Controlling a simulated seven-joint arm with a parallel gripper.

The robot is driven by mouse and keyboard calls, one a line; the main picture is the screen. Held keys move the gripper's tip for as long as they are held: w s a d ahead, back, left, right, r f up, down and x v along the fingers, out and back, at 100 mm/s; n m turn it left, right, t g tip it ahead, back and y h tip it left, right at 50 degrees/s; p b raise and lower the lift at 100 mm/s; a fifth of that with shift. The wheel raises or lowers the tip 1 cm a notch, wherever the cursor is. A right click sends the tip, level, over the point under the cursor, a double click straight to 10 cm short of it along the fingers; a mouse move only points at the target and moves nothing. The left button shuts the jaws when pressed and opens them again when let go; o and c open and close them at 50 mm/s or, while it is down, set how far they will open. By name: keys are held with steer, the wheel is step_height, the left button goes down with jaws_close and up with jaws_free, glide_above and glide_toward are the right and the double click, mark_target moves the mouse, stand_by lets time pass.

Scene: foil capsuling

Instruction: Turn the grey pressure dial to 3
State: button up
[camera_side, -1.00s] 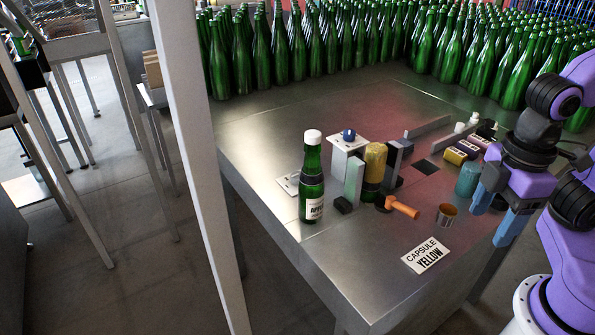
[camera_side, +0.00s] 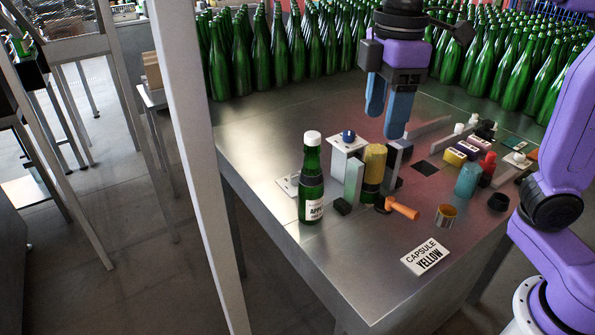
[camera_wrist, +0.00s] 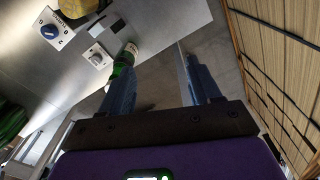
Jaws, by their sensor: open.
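A small grey dial (camera_wrist: 97,58) sits on a white plate in the wrist view, left of my fingers and beside the green bottle. In the side view its flat plate (camera_side: 288,184) lies on the table behind the bottle's left side; the dial is too small there to read. A blue knob (camera_side: 348,135) is on a taller white box; it also shows in the wrist view (camera_wrist: 48,31). My gripper (camera_side: 386,120) is open and empty, pointing down, above and behind the machine, apart from both dials. The dial's setting is not readable.
A labelled green bottle (camera_side: 312,190) with a white top stands close to the dial plate. A gold-topped bottle (camera_side: 374,165) stands among upright grey plates. Many bottles fill the back.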

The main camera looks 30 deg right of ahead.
steer(key=shift+n, duration=0.4)
steer(key=w, duration=0.5)
steer(key=w+a, duration=0.1)
steer(key=w, duration=0.4)
steer(key=w+a+f, duration=0.1)
steer(key=w, duration=0.4)
steer(key=shift+a+f, duration=0.1)
steer(key=shift+a, duration=0.05)
glide_above(297, 175)
steer(key=s, duration=0.1)
step_height(297, 175, down, 3)
steer(key=w, duration=0.1)
steer(key=shift+n, duration=0.3)
step_height(297, 175, down, 23)
steer(key=shift+f, duration=0.1)
steer(key=shift+c, duration=0.4)
steer(key=c, duration=1)
